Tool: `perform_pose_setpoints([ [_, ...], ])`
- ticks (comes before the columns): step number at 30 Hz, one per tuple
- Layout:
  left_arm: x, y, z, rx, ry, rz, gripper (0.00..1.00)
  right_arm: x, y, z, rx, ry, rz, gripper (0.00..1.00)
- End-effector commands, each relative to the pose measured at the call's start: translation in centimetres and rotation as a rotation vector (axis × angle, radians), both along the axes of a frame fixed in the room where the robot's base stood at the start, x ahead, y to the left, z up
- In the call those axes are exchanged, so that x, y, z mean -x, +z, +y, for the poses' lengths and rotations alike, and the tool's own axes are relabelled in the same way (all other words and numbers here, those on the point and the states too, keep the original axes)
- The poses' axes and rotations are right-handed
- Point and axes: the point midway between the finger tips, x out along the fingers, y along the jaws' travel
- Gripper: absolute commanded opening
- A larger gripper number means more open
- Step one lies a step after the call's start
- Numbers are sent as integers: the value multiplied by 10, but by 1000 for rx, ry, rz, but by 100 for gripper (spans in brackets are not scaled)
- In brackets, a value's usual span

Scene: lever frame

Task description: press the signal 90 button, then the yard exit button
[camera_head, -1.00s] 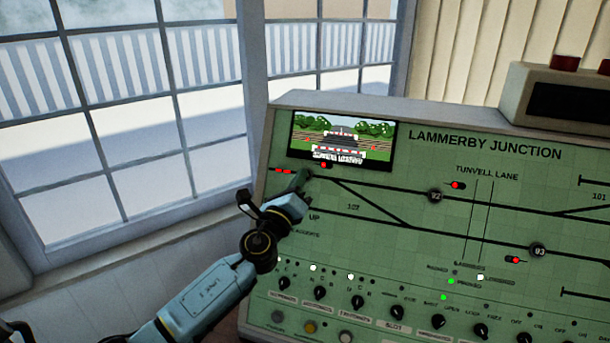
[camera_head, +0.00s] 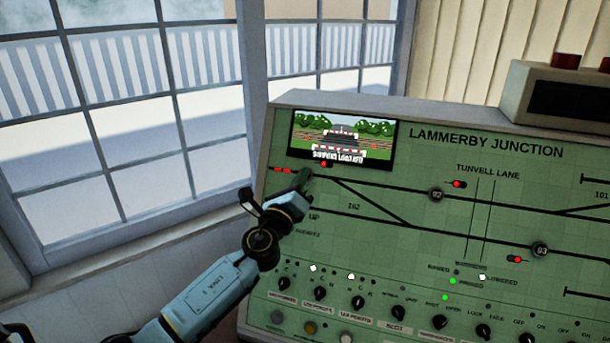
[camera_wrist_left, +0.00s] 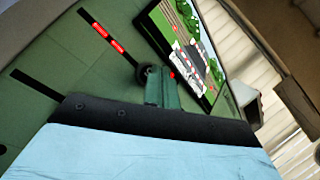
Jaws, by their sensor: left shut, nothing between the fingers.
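The green signal panel (camera_head: 400,230) carries track lines and round black buttons, with those marked 92 (camera_head: 436,195) and 93 (camera_head: 540,249) in plain sight. My left gripper (camera_head: 302,181) is shut and empty, at the left end of the upper track line below the screen. In the left wrist view its green-looking fingertips (camera_wrist_left: 164,88) are right beside a round black button (camera_wrist_left: 148,77), partly covering it. I cannot tell whether they touch it. No number shows on that button. I cannot pick out a yard exit label. My right gripper is not in view.
A screen (camera_head: 342,136) with a level-crossing picture is just above the gripper. Rotary knobs (camera_head: 358,302) and lamps line the panel's lower part. A box with red tops (camera_head: 560,100) stands at the upper right. Windows (camera_head: 120,110) are on the left.

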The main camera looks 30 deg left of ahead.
Motion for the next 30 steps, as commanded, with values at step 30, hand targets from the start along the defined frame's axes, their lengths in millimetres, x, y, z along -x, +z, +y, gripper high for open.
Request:
perform_pose_setpoints([
  [30,1,1,0,0,0,2,0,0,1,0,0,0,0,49],
])
